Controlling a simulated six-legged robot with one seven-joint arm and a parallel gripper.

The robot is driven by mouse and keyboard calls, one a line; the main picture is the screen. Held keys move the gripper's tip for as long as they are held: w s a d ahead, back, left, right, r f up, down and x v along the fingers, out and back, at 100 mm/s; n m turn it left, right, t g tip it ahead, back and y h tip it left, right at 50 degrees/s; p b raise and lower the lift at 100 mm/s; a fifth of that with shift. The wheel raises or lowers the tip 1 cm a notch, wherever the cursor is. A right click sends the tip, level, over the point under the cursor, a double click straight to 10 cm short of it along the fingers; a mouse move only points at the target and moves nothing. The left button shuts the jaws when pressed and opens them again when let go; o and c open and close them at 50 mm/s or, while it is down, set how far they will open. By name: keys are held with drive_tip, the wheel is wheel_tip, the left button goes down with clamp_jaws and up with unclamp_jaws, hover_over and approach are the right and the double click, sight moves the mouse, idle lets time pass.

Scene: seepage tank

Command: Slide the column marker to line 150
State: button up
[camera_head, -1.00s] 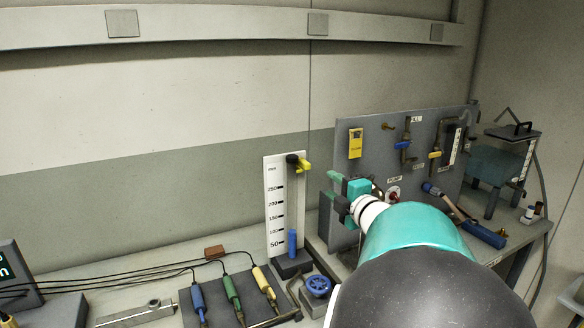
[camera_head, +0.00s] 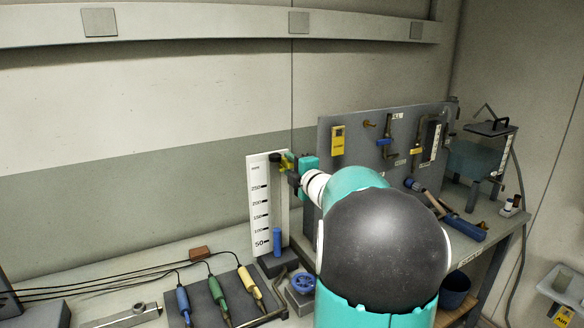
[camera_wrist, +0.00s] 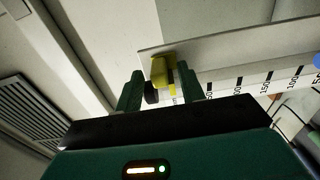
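The column marker, a yellow piece (camera_head: 286,160) with a black knob, sits near the top of the white scale board (camera_head: 256,207), above the 250 line. The 150 line is lower, about midway down the board. My gripper (camera_head: 291,170) is at the marker's height. In the wrist view my gripper (camera_wrist: 160,71) is open, with its green fingers on either side of the yellow marker (camera_wrist: 162,73). The right finger is close to it and a gap shows on the left. I cannot tell whether either finger touches it.
A blue cylinder (camera_head: 277,241) stands at the foot of the scale. A blue handwheel (camera_head: 303,282) is just in front. Blue, green and yellow probes (camera_head: 218,292) with cables lie at lower left.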

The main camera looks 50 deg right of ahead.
drive_tip(key=shift+s, duration=0.15)
clamp_jaws()
approach(284, 207)
drive_tip(key=x, duration=0.4)
unclamp_jaws()
drive_tip(key=shift+w, duration=0.2)
drive_tip(key=v, duration=1.4)
drive_tip(key=shift+w+r, duration=0.1)
